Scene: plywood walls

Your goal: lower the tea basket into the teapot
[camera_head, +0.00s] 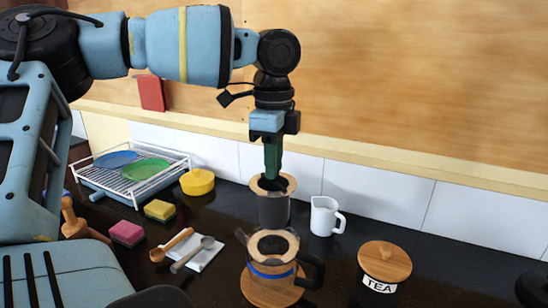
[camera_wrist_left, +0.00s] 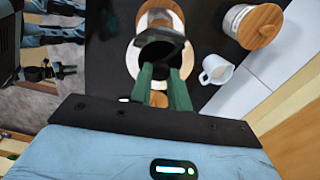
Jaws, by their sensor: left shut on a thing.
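My left gripper (camera_head: 273,178) points straight down and is shut on the tea basket (camera_head: 273,211), a dark cylinder with a tan rim. The basket hangs upright; in the head view it appears just above and behind the teapot's top. The teapot (camera_head: 261,270) is glass with a blue band and black handle, and stands on a round wooden coaster (camera_head: 258,294). In the left wrist view the green fingers (camera_wrist_left: 160,76) hold the dark basket (camera_wrist_left: 160,48), which partly covers the pale round shape below. The exact gap is unclear. My right gripper is not seen.
A white jug (camera_head: 323,216) stands behind right of the teapot, and a wooden-lidded TEA jar (camera_head: 384,270) to its right. Left are spoons on a white cloth (camera_head: 197,257), sponges (camera_head: 128,233), a yellow pot (camera_head: 197,183) and a dish rack (camera_head: 122,192). A tiled wall runs behind.

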